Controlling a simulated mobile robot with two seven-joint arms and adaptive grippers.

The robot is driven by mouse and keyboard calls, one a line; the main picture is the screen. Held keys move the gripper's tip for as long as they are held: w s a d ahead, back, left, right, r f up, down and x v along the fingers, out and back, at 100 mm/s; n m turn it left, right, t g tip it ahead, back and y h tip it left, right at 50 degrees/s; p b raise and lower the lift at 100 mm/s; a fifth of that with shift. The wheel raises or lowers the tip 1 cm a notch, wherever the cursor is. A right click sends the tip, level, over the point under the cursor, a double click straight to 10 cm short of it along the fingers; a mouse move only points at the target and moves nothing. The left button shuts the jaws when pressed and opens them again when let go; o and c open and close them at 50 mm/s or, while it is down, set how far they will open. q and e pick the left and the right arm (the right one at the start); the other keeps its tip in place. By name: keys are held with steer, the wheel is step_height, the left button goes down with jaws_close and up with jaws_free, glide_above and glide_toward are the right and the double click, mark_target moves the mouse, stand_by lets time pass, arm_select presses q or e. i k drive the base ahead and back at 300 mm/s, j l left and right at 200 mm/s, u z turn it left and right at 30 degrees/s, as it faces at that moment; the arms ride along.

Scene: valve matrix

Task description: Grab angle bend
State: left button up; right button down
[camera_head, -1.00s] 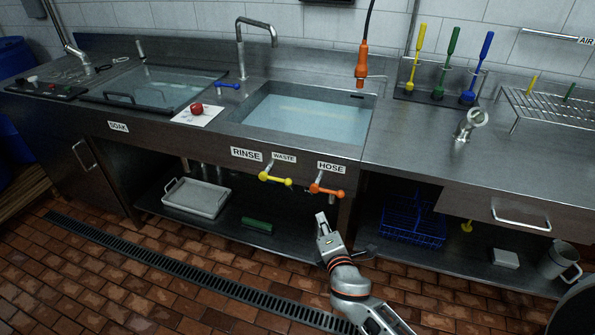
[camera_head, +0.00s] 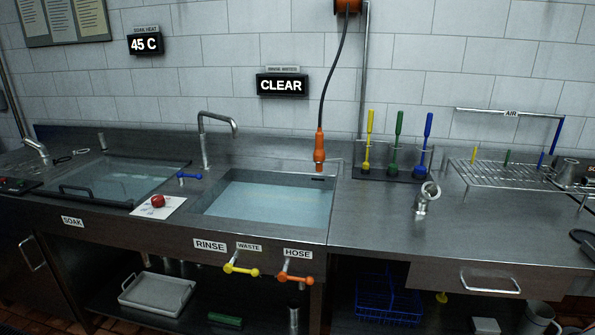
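A grey metal bent pipe piece (camera_head: 424,198), which looks like the angle bend, stands on the bare steel counter right of the rinse sink. It has a ring-like opening at its top. A grey tip of what looks like my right gripper (camera_head: 293,318) shows at the bottom edge, below the orange hose valve handle. It is low, in front of the counter and well left of the bend, not touching it. The rest of this gripper is cut off, so its opening does not show. My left gripper is out of view.
The rinse sink (camera_head: 270,201) holds water, with an orange hose nozzle (camera_head: 319,150) hanging behind it. Brushes (camera_head: 398,140) stand behind the bend, and a wire rack (camera_head: 505,174) is to its right. Yellow (camera_head: 241,269) and orange (camera_head: 295,279) valve handles stick out in front.

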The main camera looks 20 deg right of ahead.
mark_target(430, 191)
steer(key=z, duration=1.55)
steer(key=i+l+u, duration=0.1)
steer(key=l, duration=0.25)
steer(key=i+l, duration=0.2)
steer(key=l, duration=0.2)
steer(key=i+l+u, duration=0.15)
steer(key=l, duration=0.25)
